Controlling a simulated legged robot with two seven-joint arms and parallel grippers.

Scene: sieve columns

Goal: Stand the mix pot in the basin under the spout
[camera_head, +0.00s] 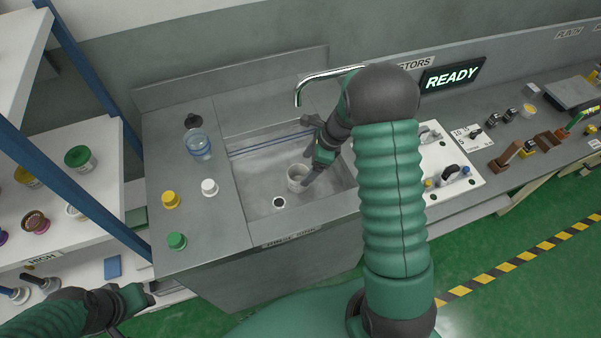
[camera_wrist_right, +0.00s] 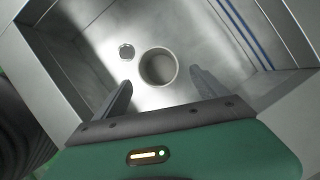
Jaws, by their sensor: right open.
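The pale mix pot (camera_head: 295,174) stands upright on the floor of the steel basin (camera_head: 255,190), near the round drain. The wrist view looks down into the open pot (camera_wrist_right: 158,68). The curved metal spout (camera_head: 298,97) hangs over the back of the basin; I cannot tell if the pot is exactly below its tip. My right gripper (camera_head: 311,177) is in the basin beside the pot. Its fingers (camera_wrist_right: 160,80) are spread apart, with the pot ahead between them and not gripped. My left gripper (camera_head: 143,294) is low at the left, away from the basin; its fingers are unclear.
Yellow (camera_head: 171,200), white (camera_head: 209,187) and green (camera_head: 177,241) caps and a clear jar (camera_head: 199,145) stand on the counter left of the basin. A shelf rack (camera_head: 95,200) is farther left. A white control panel (camera_head: 450,165) lies to the right.

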